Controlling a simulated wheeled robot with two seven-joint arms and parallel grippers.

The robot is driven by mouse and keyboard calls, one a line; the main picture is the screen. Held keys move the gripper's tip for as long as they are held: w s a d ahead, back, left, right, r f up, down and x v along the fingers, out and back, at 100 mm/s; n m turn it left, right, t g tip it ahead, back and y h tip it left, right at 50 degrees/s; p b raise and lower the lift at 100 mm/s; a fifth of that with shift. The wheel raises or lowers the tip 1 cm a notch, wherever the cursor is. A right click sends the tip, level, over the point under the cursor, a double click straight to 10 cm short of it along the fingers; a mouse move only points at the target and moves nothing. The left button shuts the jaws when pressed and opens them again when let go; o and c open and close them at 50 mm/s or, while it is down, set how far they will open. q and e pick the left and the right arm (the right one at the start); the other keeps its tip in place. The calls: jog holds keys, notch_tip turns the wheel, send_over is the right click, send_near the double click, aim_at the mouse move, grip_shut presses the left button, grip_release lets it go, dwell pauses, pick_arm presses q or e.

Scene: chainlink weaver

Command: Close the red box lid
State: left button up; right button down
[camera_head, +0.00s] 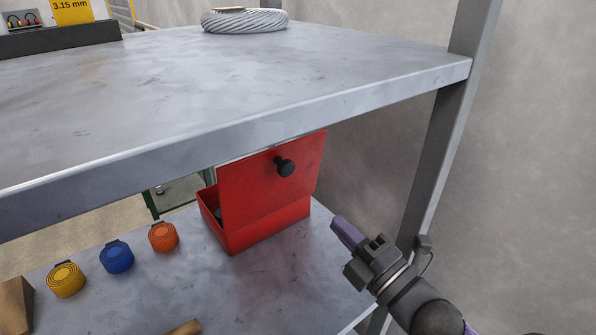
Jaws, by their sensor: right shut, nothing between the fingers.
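The red box (268,232) stands on the lower shelf, under the upper shelf. Its red lid (245,190) is raised, nearly upright, with a black knob (285,166) facing me. The lid's top edge is close beneath the upper shelf. A dark strip of the box's inside shows at its left; the lid hides the rest. My right gripper (342,228) comes in from the lower right, with purple fingers shut and empty. It is to the right of the box, apart from box and lid in the picture. My left gripper is out of view.
The upper shelf (250,85) overhangs the box, with a metal post (437,150) at right. Orange (163,237), blue (117,257) and yellow (66,280) rolls line the lower shelf (240,290) at left. A wire coil (245,21) lies above.

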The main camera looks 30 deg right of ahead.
aim_at(289, 172)
jog(key=p+x, duration=0.1)
jog(key=x, duration=0.9)
jog(key=shift+w+p, duration=0.15)
jog(key=shift+p, duration=0.25)
jog(key=shift+w, duration=0.5)
jog(key=shift+r, duration=0.1)
